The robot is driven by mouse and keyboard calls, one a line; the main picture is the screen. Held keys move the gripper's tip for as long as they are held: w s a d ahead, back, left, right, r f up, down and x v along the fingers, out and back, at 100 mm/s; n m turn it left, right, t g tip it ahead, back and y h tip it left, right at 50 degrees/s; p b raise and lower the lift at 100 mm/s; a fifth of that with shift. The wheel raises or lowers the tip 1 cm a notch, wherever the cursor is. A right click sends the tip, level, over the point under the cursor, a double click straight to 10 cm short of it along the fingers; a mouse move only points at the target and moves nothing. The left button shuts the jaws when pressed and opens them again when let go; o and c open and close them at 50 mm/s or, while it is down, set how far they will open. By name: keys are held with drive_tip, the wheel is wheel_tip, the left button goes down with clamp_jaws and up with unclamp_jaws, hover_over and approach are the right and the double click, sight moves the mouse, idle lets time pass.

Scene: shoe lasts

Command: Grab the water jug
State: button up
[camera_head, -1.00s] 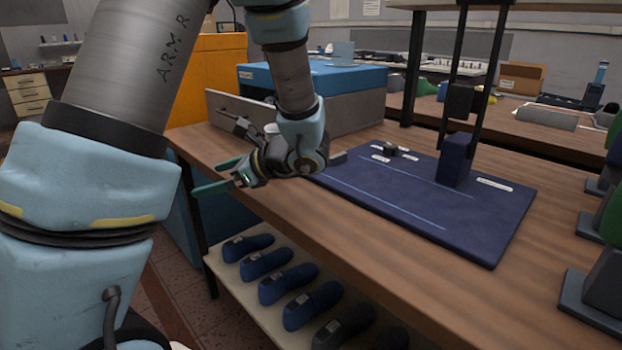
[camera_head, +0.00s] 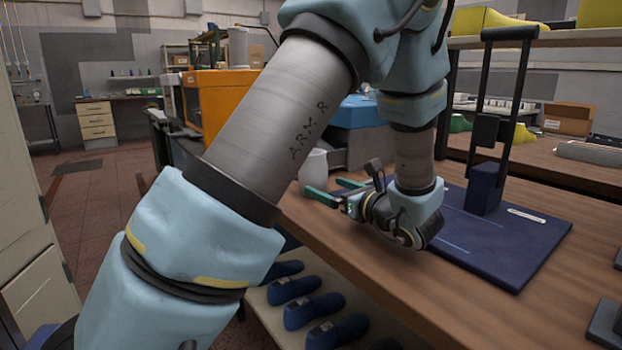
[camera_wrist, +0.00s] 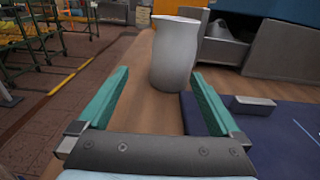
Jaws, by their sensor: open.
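The water jug (camera_wrist: 174,58) is a plain pale grey-white vessel standing upright on the wooden table. In the wrist view it stands ahead of my gripper (camera_wrist: 160,95), in line with the space between the two green fingers and beyond their tips. My gripper is open and empty. In the head view the jug (camera_head: 314,169) shows behind my arm, just past my gripper (camera_head: 334,189); its lower part is hidden by a finger. No handle can be made out.
A dark blue mat (camera_head: 510,235) with a black-framed stand lies on the wooden table (camera_head: 470,290). A blue-topped grey box (camera_wrist: 285,45) stands behind the jug. Several blue shoe lasts (camera_head: 298,289) lie on the lower shelf. Open floor (camera_wrist: 60,110) lies to the left.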

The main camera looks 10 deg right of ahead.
sight(325, 180)
drive_tip(key=shift+d+m+h, duration=0.3)
drive_tip(key=shift+d, duration=0.3)
drive_tip(key=shift+w+d+t, duration=0.15)
drive_tip(key=shift+w+t, duration=0.05)
drive_tip(key=shift+t, duration=0.2)
drive_tip(key=x, duration=0.4)
drive_tip(key=shift+w+r, duration=0.1)
drive_tip(key=shift+w, duration=0.25)
drive_tip(key=shift+f+p+x, duration=0.1)
drive_tip(key=shift+p+x, duration=0.25)
drive_tip(key=shift+x, duration=1.15)
drive_tip(key=shift+f+p+x, duration=0.15)
drive_tip(key=shift+p+x, duration=0.15)
drive_tip(key=shift+x, duration=1.15)
drive_tip(key=shift+c, duration=0.2)
drive_tip(key=c, duration=1.4)
